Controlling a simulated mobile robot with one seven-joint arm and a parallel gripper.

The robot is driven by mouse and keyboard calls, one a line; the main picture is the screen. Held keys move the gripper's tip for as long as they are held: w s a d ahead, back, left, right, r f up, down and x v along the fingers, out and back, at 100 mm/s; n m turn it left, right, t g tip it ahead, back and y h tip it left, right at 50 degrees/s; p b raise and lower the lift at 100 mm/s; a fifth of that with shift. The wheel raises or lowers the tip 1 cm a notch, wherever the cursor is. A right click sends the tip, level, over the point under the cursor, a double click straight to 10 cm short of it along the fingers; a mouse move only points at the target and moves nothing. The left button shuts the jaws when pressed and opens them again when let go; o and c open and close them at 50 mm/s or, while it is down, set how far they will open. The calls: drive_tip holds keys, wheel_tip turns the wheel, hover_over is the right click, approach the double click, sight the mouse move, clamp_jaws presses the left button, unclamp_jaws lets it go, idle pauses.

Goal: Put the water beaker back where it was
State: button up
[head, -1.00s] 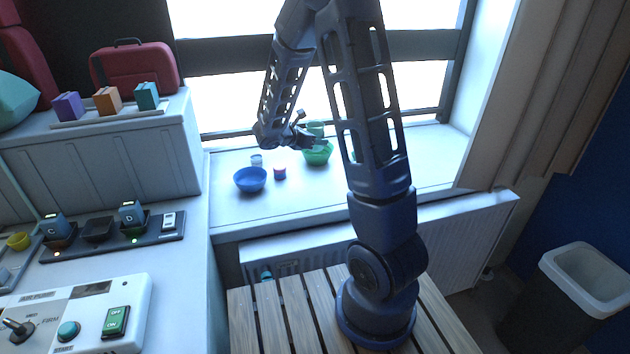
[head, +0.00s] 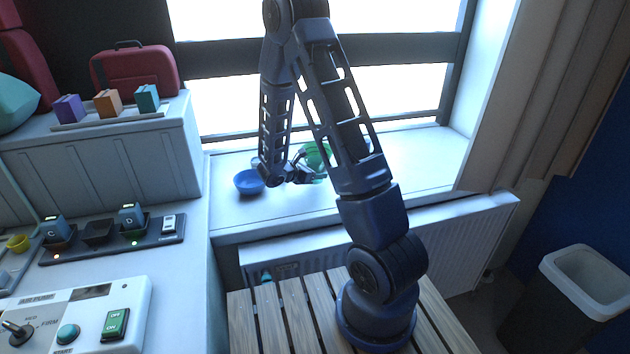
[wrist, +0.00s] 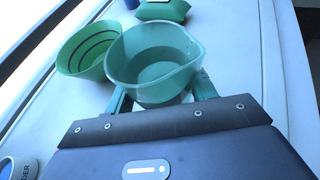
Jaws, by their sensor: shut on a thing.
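The water beaker, a translucent teal cup with a pouring lip, shows large in the wrist view (wrist: 155,60). My gripper (wrist: 162,92) is shut on it, with one teal finger on each side of its lower part. The beaker looks upright. In the head view my gripper (head: 316,177) is low over the window sill (head: 400,165), in front of the green bowl (head: 314,152). My arm and gripper hide most of the beaker there. I cannot tell whether its base touches the sill.
The green bowl (wrist: 88,48) is close beside the beaker, at its left in the wrist view. A green cushion-like pouch (wrist: 163,10) lies beyond. A lettered container (wrist: 18,168) is at the lower left. A blue bowl (head: 249,182) stands left of my gripper. The right sill is clear.

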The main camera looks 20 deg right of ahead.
drive_tip(key=shift+f, duration=1.8)
drive_tip(key=shift+f, duration=0.1)
drive_tip(key=o, duration=1)
drive_tip(key=shift+o, duration=0.2)
